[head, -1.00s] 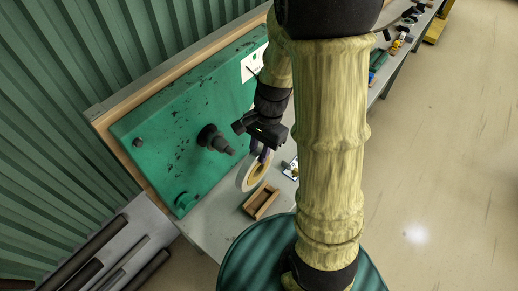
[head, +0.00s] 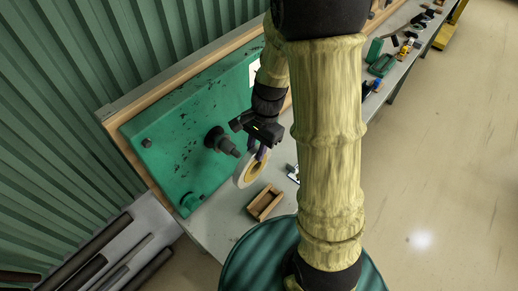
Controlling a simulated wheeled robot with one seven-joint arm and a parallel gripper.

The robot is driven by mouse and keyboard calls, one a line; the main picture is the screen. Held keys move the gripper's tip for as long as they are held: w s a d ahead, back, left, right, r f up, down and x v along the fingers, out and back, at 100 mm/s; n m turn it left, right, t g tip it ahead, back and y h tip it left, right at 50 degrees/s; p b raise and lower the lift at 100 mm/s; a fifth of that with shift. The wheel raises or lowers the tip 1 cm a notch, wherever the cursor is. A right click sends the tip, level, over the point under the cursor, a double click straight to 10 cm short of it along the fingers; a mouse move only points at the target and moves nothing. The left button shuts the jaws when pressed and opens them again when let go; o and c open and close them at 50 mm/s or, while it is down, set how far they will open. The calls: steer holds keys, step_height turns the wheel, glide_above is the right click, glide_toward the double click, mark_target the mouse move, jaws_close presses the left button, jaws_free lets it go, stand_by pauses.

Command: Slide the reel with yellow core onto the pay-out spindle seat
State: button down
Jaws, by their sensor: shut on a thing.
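The reel with yellow core (head: 240,178) is a white ring with a yellow middle, held upright on edge over the bench. My gripper (head: 258,151) is shut on it at its upper right side. The pay-out spindle seat (head: 222,142) is a dark stepped peg standing out from the green panel (head: 165,160). The reel is just below and to the right of the spindle's tip, apart from it as far as I can tell. My forearm hides the area right of the reel.
A small open wooden box (head: 265,203) sits on the grey bench (head: 222,222) below the reel. Several tools lie along the bench at the upper right. Dark pipes (head: 88,262) lie at lower left.

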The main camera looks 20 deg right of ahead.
steer(key=shift+w+a+p, duration=0.35)
steer(key=shift+w+a, duration=0.25)
steer(key=shift+w, duration=0.3)
steer(key=shift+w+a+r+p, duration=0.1)
steer(key=shift+w+r+p, duration=0.05)
steer(key=shift+p, duration=0.35)
stand_by(0.8)
steer(key=shift+w+a, duration=0.2)
steer(key=shift+w, duration=0.1)
steer(key=shift+w+a+p, duration=0.2)
steer(key=shift+w+p, duration=0.1)
steer(key=shift+w+a, duration=0.2)
steer(key=shift+w, duration=0.05)
steer(key=shift+w+a+p, duration=0.35)
steer(key=shift+w+p, duration=0.05)
steer(key=shift+w, duration=0.2)
steer(key=shift+w+a, duration=0.25)
steer(key=shift+w, duration=0.05)
steer(key=shift+w+a+p, duration=0.2)
steer(key=shift+w+p, duration=0.1)
steer(key=shift+p, duration=0.2)
stand_by(0.7)
steer(key=shift+w+a+p, duration=0.45)
steer(key=shift+w+a, duration=0.15)
steer(key=shift+w, duration=0.3)
